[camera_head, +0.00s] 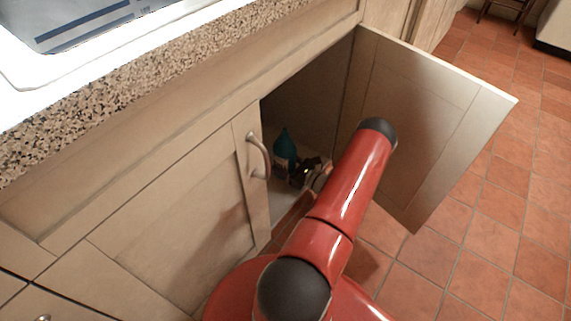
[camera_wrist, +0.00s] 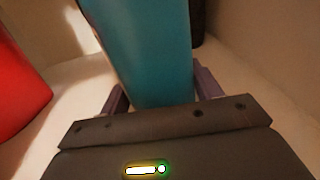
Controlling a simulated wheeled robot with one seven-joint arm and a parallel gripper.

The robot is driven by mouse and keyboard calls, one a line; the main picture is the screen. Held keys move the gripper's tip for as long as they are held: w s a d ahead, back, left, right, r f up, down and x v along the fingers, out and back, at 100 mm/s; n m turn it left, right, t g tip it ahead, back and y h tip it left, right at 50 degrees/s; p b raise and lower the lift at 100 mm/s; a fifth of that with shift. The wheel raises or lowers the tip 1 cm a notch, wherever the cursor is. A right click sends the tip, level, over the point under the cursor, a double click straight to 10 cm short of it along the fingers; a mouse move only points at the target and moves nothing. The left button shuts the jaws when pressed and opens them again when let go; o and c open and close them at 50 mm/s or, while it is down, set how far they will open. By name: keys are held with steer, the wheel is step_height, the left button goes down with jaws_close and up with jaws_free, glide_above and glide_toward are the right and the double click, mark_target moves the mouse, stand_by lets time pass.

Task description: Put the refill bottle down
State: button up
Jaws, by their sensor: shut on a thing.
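The refill bottle (camera_head: 284,145) is teal with a pale label low on its side, and it is inside the open cabinet in the head view. In the wrist view the teal bottle (camera_wrist: 152,55) stands between the two fingers of my gripper (camera_wrist: 160,92). The fingers are shut on its sides. The bottle looks upright. Its base is partly hidden by my gripper, so I cannot tell whether it touches the cabinet floor (camera_wrist: 70,110). In the head view my gripper (camera_head: 303,170) is small and dark beside the bottle.
A red object (camera_wrist: 18,85) stands at the left in the wrist view, and a dark object (camera_wrist: 198,22) shows behind the bottle. The open cabinet door (camera_head: 430,125) is right of my arm. The closed door (camera_head: 180,230) with its handle (camera_head: 258,155) is at the left.

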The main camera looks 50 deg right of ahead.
steer(key=shift+f, duration=0.1)
steer(key=o, duration=1.2)
steer(key=shift+o, duration=0.2)
steer(key=shift+r, duration=0.2)
steer(key=s, duration=1.2)
steer(key=shift+d, duration=0.45)
steer(key=shift+f, duration=0.1)
